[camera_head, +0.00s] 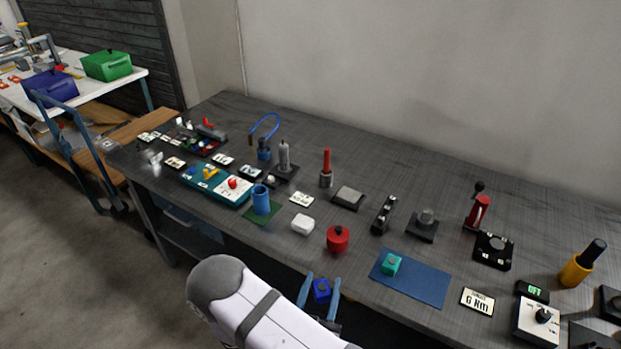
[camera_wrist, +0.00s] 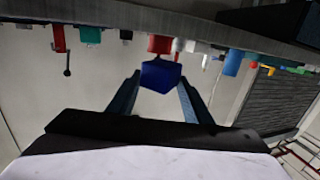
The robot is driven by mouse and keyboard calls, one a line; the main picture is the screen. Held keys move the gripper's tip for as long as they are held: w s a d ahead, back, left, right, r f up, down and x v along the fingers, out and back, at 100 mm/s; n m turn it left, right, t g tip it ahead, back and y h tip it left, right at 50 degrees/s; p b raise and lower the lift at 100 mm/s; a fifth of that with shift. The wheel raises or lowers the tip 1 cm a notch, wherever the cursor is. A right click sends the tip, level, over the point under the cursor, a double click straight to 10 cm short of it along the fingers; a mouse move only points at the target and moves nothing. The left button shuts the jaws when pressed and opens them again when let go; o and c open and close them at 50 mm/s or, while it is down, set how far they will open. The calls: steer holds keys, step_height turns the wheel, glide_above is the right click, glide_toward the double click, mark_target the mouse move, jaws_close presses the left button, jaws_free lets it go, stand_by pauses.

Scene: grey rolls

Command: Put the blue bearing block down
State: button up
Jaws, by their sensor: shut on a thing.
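The blue bearing block (camera_head: 321,290) is a small dark blue block between the two blue fingers of my gripper (camera_head: 320,286). My gripper is shut on it, at the front edge of the dark workbench (camera_head: 290,262). In the wrist view the block (camera_wrist: 161,76) sits between the fingertips of my gripper (camera_wrist: 160,84), and the view looks upside down. The underside of the block and what is directly below it are hidden.
A blue mat (camera_head: 425,283) with a teal block (camera_head: 390,263) lies to the right. A red round pot (camera_head: 338,238) stands just behind my gripper. A white block (camera_head: 302,224) and blue cup (camera_head: 261,200) are farther left. A label plate (camera_head: 478,301) lies right of the mat.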

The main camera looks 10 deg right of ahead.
steer(key=shift+d+f, duration=0.15)
steer(key=shift+d, duration=0.35)
steer(key=d+m+g+h+b, duration=0.1)
steer(key=d+h, duration=0.1)
steer(key=d, duration=0.2)
steer(key=d+r+m+g+h+b, duration=0.1)
steer(key=d+m+g+h+b, duration=0.1)
steer(key=d, duration=0.3)
steer(key=w+d+r+m+g+h+b, duration=0.1)
steer(key=d+m+g+b, duration=0.1)
steer(key=d, duration=0.2)
steer(key=shift+d+h, duration=0.25)
steer(key=shift+h, duration=0.15)
steer(key=s+d+r+m+g+h+b, duration=0.2)
steer(key=d+r+m+g+b, duration=0.15)
steer(key=d, duration=0.45)
step_height(320, 180, up, 2)
steer(key=m+g+b, duration=0.1)
steer(key=m+g, duration=0.1)
steer(key=g, duration=0.1)
glide_above(429, 286)
steer(key=shift+n+h, duration=0.25)
steer(key=shift+h, duration=0.15)
steer(key=shift+f+b, duration=0.3)
steer(key=shift+f, duration=4.5)
steer(key=shift+f, duration=0.1)
